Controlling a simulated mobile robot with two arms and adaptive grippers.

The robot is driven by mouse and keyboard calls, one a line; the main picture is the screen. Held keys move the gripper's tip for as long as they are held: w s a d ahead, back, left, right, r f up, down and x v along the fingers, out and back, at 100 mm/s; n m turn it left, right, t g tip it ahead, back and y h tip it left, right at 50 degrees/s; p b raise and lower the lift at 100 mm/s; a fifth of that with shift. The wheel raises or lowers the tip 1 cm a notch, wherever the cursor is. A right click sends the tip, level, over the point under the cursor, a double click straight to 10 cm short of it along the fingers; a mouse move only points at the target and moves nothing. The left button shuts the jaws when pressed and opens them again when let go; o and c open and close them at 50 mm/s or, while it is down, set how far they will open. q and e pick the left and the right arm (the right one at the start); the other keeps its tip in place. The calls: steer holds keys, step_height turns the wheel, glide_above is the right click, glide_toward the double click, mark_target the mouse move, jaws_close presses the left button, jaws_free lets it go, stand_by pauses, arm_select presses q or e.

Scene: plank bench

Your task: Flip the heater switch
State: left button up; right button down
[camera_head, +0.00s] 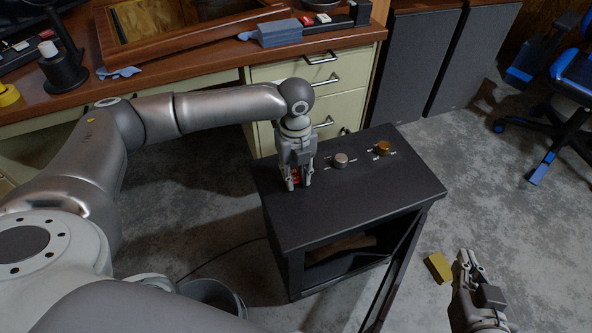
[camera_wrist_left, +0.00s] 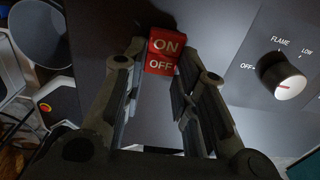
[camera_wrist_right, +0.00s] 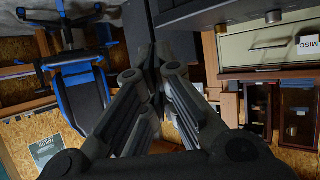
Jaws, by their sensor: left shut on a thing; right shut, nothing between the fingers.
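The black heater (camera_head: 364,191) stands on the floor in front of the desk. Its red switch, marked ON and OFF, shows between the fingers of my left gripper in the left wrist view (camera_wrist_left: 162,56). My left gripper (camera_head: 296,183) points down at the left part of the heater top and is shut on the switch, which it partly hides in the head view. A silver knob (camera_head: 340,159) and a brass knob (camera_head: 382,147) sit to the right on the same top. My right gripper (camera_head: 466,262) is shut and empty, right of the heater, low in the head view.
A wooden desk (camera_head: 218,47) with cream drawers (camera_head: 318,73) stands behind the heater. A yellow block (camera_head: 438,267) lies near my right gripper. A blue chair (camera_head: 572,85) stands at the far right. The floor right of the heater is mostly clear.

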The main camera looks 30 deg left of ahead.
arm_select(q)
steer(key=shift+w+r+p, duration=0.1)
steer(key=shift+r+p, duration=0.1)
steer(key=shift+p, duration=0.75)
steer(key=g+h+p, duration=0.1)
steer(key=p, duration=0.2)
steer(key=shift+a+r, duration=0.15)
steer(key=shift+r, duration=0.05)
steer(key=shift+w+a+f+g+h+p, duration=0.1)
steer(key=shift+w+f+g+h+p, duration=0.1)
steer(key=shift+g+h+p, duration=0.4)
arm_select(e)
steer(key=s+d+f+g+h, duration=0.1)
steer(key=s+d+f+g, duration=0.1)
steer(key=s+f+g, duration=0.2)
steer(key=s+d+f+g+h, duration=0.1)
steer(key=s+d+f+g, duration=0.1)
steer(key=s+f+g, duration=0.3)
steer(key=shift+s+d+f+g+h, duration=0.35)
steer(key=shift+s+f, duration=0.9)
steer(key=shift+s, duration=0.8)
arm_select(q)
steer(key=o, duration=1)
steer(key=v, duration=1.2)
steer(key=shift+a+f, duration=0.1)
steer(key=shift+a, duration=0.15)
steer(key=shift+d+f, duration=0.1)
arm_select(e)
steer(key=shift+d, duration=0.15)
